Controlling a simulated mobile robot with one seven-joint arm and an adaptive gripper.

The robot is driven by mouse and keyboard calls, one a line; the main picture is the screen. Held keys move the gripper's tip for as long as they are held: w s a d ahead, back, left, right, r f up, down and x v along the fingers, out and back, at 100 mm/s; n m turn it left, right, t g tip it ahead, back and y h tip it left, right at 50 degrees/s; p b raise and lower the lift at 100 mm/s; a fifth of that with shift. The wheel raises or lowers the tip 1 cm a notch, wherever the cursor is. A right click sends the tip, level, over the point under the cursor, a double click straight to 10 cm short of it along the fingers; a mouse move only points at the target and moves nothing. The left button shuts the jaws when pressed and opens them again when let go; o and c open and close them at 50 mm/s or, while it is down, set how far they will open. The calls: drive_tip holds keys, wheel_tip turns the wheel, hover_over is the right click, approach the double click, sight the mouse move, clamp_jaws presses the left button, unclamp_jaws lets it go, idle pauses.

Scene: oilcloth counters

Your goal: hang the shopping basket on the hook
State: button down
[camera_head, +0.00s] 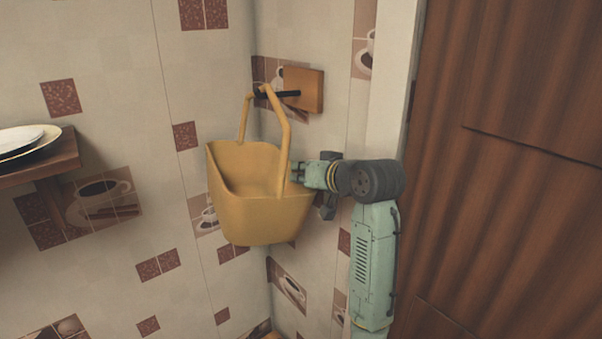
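The yellow shopping basket (262,215) is near the wall corner, roughly upright, with its handle (284,135) raised. The hook (285,94) is a dark rod sticking out to the left from an orange-brown wall plate (304,90). The top of the handle is at the rod's left end and overlaps it in view. Whether the handle rests on the rod cannot be told. My gripper (299,172) is at the basket's right side, by the lower right end of the handle. Its fingertips are small and partly lost against the basket, so its grip is unclear.
A brown shelf (42,166) with stacked plates (28,141) juts in at the left. A brown wooden panel (510,190) fills the right side, close to my arm. Tiled walls meet behind the basket. The space between shelf and basket is free.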

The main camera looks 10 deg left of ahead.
drive_tip(key=shift+r, duration=0.1)
drive_tip(key=c, duration=1.7)
unclamp_jaws()
